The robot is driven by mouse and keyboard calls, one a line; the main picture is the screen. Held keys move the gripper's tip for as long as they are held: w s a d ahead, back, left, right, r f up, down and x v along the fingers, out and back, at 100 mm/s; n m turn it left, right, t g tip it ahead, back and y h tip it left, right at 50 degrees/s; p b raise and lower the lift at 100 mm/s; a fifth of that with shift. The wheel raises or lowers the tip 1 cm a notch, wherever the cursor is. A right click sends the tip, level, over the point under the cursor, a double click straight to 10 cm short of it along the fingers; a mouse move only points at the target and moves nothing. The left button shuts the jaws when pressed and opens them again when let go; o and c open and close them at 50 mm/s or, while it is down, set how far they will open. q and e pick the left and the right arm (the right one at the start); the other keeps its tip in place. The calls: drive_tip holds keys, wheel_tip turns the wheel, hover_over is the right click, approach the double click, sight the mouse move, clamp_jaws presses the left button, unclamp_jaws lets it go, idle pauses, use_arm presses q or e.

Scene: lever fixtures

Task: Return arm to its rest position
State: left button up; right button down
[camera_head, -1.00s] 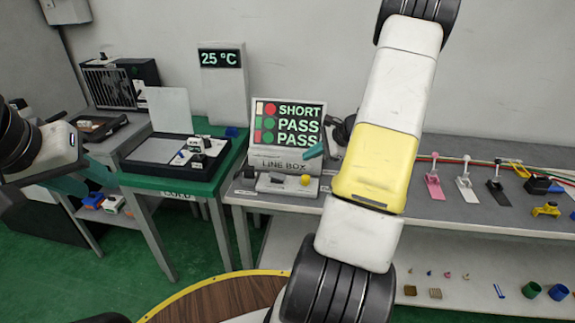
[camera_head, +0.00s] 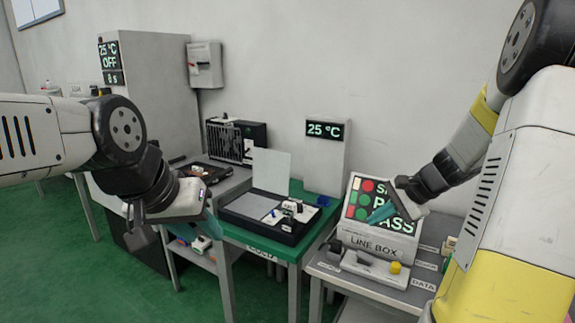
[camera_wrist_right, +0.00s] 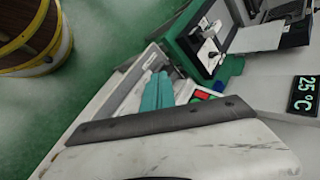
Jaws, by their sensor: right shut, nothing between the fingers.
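My right arm comes in from the right in the head view. Its gripper (camera_head: 382,212) is in front of the lit sign of the LINE BOX (camera_head: 372,245). In the right wrist view its teal fingers (camera_wrist_right: 157,92) lie together, shut and empty. My left arm comes in from the left; its gripper (camera_head: 212,228) points down near the left side of the green table. The left fingers show only edge-on, so their opening is hidden. The right gripper covers part of the sign's PASS text.
The green table (camera_head: 258,242) carries a black tray (camera_head: 232,214) with small parts. A fixture with a yellow knob (camera_head: 396,267) sits before the LINE BOX. A 25 °C display post (camera_head: 325,160) and a tall grey cabinet (camera_head: 155,75) stand behind. Green floor is open in front.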

drive_tip(key=s+a+r+n+h, duration=0.1)
drive_tip(key=s+a+r+n, duration=0.2)
drive_tip(key=s, duration=0.3)
drive_tip(key=s+a+r+n+h, duration=0.1)
drive_tip(key=s+a+r+n, duration=0.3)
drive_tip(key=s, duration=0.3)
drive_tip(key=s+a+r+n+t+h, duration=0.1)
drive_tip(key=s+a+r+n, duration=0.2)
drive_tip(key=s, duration=0.4)
drive_tip(key=r+n, duration=0.1)
drive_tip(key=n, duration=0.1)
drive_tip(key=shift+s+a+n+h, duration=0.25)
drive_tip(key=shift+n+h, duration=0.05)
drive_tip(key=shift+n, duration=0.1)
drive_tip(key=shift+r, duration=0.1)
idle(0.5)
